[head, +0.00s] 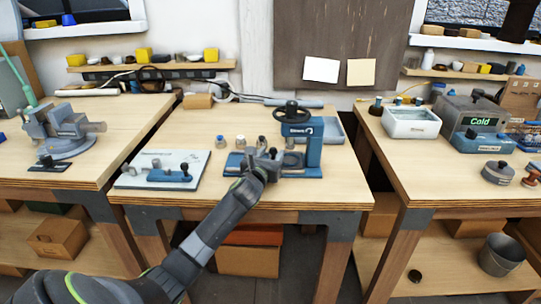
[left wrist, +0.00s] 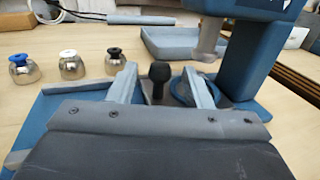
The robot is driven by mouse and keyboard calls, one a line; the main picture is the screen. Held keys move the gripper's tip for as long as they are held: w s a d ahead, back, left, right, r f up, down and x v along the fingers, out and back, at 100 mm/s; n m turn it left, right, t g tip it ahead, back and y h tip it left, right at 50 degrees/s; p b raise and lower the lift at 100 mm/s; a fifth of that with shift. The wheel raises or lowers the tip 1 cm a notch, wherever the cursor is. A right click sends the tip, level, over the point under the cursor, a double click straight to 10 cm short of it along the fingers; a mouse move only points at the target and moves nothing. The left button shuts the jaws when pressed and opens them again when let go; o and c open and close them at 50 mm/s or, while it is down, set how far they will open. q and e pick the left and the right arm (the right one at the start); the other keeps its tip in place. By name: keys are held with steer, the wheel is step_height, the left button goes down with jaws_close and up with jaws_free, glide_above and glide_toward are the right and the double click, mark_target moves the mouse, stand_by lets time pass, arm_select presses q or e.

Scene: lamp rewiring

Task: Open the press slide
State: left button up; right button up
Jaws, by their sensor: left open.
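The blue press (head: 314,142) stands on the middle bench with a black handwheel on top. In the left wrist view its blue column (left wrist: 247,50) rises at the right, with a grey ram above the slide area. A black knob (left wrist: 158,72) stands upright on the grey slide (left wrist: 152,98), beside a blue ring (left wrist: 184,92). My left gripper (head: 266,158) is open at the front of the press. In the left wrist view its two fingers (left wrist: 162,84) are apart, one on each side of the knob. I cannot tell whether they touch it. The right gripper is not in view.
Three metal cups (left wrist: 70,66) with blue, white and black tops stand left of the press. A blue tray (head: 333,131) lies behind it. A pale board (head: 136,169) with a blue fixture lies at the bench's left. Bare wood remains along the front edge.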

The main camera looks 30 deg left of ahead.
arm_select(q)
jaws_close()
stand_by(0.3)
steer(key=s+a+p, duration=0.1)
steer(key=a, duration=0.2)
steer(key=s+a+p, duration=0.1)
steer(key=shift+s+a+r+p, duration=0.2)
steer(key=shift+s+a+p, duration=0.15)
steer(key=s+a, duration=0.2)
steer(key=a, duration=0.1)
steer(key=s+a, duration=0.1)
steer(key=a, duration=0.1)
steer(key=shift+s+a+f, duration=0.15)
steer(key=shift+s+f, duration=0.05)
steer(key=shift+f, duration=0.05)
steer(key=shift+s+a, duration=0.25)
steer(key=shift+a, duration=0.2)
jaws_free()
